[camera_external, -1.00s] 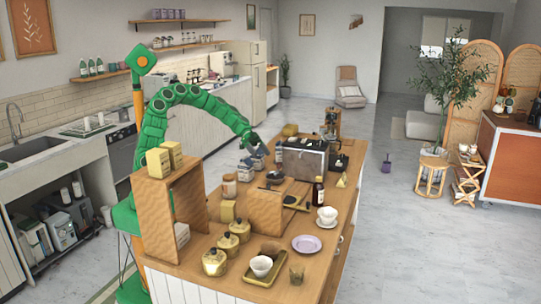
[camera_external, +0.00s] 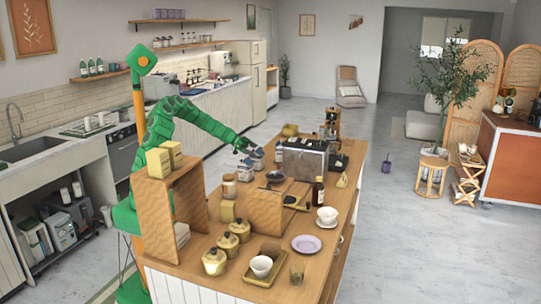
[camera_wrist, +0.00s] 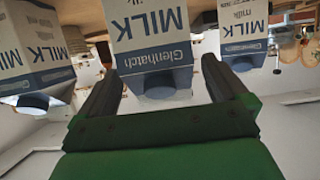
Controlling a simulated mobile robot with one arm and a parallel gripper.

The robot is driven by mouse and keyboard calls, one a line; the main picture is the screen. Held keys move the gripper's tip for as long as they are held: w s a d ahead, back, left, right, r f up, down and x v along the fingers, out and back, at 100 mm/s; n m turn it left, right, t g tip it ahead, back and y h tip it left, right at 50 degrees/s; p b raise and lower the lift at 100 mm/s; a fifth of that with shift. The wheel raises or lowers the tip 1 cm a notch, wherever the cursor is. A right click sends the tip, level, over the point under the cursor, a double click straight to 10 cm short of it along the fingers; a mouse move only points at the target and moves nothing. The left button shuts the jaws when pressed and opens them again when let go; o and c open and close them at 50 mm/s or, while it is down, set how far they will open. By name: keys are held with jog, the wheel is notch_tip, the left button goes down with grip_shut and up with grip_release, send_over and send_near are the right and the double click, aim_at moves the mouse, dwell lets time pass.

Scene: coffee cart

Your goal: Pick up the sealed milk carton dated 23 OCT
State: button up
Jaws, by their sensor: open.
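Three white and blue milk cartons show upside down in the wrist view: a middle carton (camera_wrist: 150,30), a left carton (camera_wrist: 32,55) and a right carton (camera_wrist: 243,30). I can read "MILK" and "Glenhatch", but no date is legible and I cannot tell which are sealed. My gripper (camera_wrist: 158,75) is open, with its fingers at either side of the middle carton's near end; I cannot tell whether they touch it. In the external view my gripper (camera_external: 247,150) is low over the small cartons (camera_external: 247,166) on the wooden cart top, partly hiding them.
A steel coffee machine (camera_external: 304,157) stands just right of the cartons. The cart's front right holds a lilac plate (camera_external: 306,244) and cups.

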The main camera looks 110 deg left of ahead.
aim_at(260, 154)
jog(key=shift+x, duration=1.95)
jog(key=c, duration=1.5)
